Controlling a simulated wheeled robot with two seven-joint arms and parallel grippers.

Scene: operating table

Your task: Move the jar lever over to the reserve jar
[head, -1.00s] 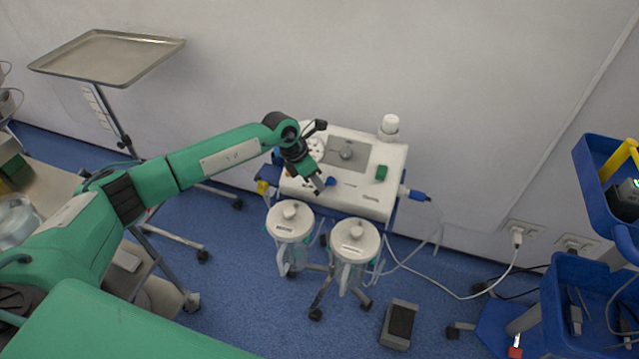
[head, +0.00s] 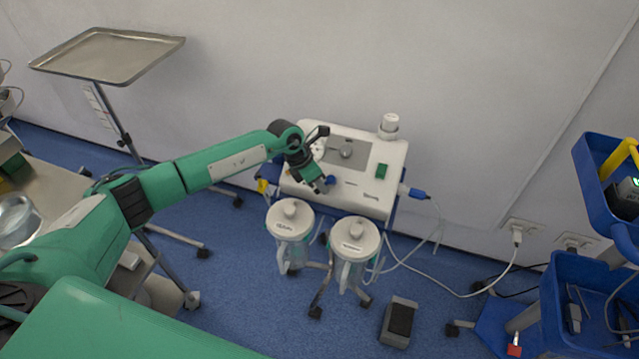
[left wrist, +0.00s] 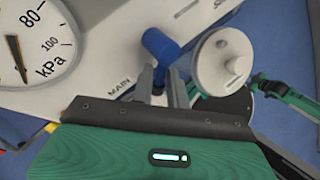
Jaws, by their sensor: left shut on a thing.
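The jar lever is a small blue knob (head: 331,180) on the front of the white suction unit (head: 372,200). In the left wrist view the blue lever (left wrist: 160,45) stands up between my fingers, beside the printed word MAIN. My left gripper (head: 322,186) is at the lever; its grey fingers (left wrist: 161,82) are shut on the lever's lower part. Two lidded jars hang in front of the unit, a left jar (head: 289,218) and a right jar (head: 354,240). Their labels are too small to read. My right gripper is not in view.
A round kPa gauge (left wrist: 35,45) is beside the lever. A green switch (head: 381,171) and a white knob-topped cylinder (head: 389,125) are on the unit. A foot pedal (head: 398,322) and cables lie on the blue floor. A blue cart (head: 585,300) stands at right, a tray stand (head: 108,57) at left.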

